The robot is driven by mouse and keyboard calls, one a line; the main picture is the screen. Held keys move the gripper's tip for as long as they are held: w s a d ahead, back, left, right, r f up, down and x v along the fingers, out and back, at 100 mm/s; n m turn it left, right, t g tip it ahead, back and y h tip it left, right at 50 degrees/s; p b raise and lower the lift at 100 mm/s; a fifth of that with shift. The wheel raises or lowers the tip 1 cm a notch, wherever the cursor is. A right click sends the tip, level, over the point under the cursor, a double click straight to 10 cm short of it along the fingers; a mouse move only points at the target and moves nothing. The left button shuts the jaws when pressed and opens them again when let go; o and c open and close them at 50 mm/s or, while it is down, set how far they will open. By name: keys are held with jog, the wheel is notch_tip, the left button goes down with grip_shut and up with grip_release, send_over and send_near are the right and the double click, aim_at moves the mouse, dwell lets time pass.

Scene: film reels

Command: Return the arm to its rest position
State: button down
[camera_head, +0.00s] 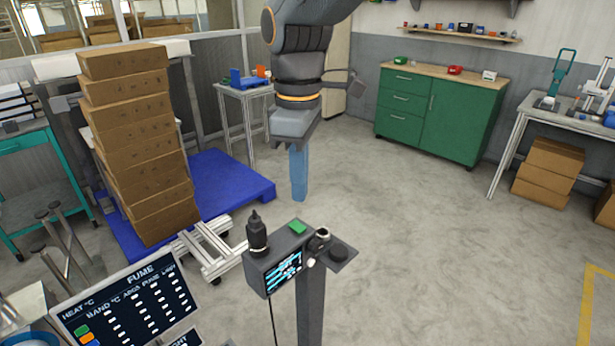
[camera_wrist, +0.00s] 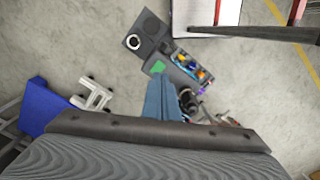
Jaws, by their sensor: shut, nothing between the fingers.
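My arm hangs down from the top centre in the head view. My gripper (camera_head: 299,196) points at the floor with its blue fingers together and nothing between them. The blue fingers also show in the wrist view (camera_wrist: 162,84), over the floor and beside a dark post-mounted device. In the head view the fingers hang in open space behind that device, apart from it. No film reel can be made out in either view.
The post-mounted device (camera_head: 277,268) with a screen and black bottle stands in front. Tall stacked cartons (camera_head: 140,150) and a blue pallet (camera_head: 235,182) are at left. A green cabinet (camera_head: 440,117) stands at back right. A FUME panel (camera_head: 128,306) is at lower left.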

jog(key=s+d+f+m+b, duration=0.1)
jog(key=d+f+m+b, duration=0.2)
jog(key=d+f+m, duration=0.5)
jog(key=s+d+f+m+t+b, duration=0.1)
jog(key=d+f+m+b, duration=0.3)
jog(key=d+f, duration=0.9)
jog(key=d+m, duration=0.3)
jog(key=shift+s+m, duration=0.25)
jog(key=shift+m, duration=0.15)
jog(key=shift+s+d+f, duration=0.1)
jog(key=shift+f, duration=0.05)
